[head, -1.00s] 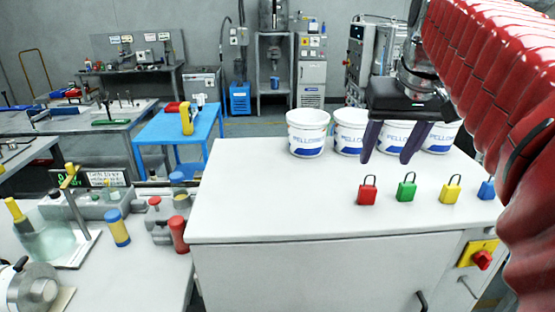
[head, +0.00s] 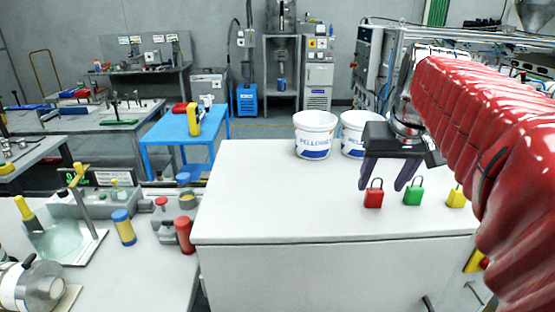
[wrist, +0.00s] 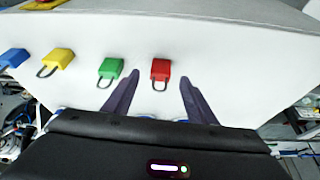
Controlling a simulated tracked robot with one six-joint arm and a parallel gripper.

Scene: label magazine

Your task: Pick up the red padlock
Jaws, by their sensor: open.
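The red padlock (head: 374,198) stands on the white cabinet top, its shackle pointing up, at the left end of a row of padlocks. The green padlock (head: 412,196) is to its right, then the yellow padlock (head: 456,197). My gripper (head: 381,188) is open, its two dark fingers pointing down just behind and above the red padlock. In the wrist view the red padlock (wrist: 160,70) shows between and just beyond the fingertips of my gripper (wrist: 160,78), nothing held.
White buckets (head: 314,135) stand behind on the cabinet top (head: 270,200). A blue padlock (wrist: 13,58) is at the row's far end in the wrist view. The cabinet top left of the red padlock is clear.

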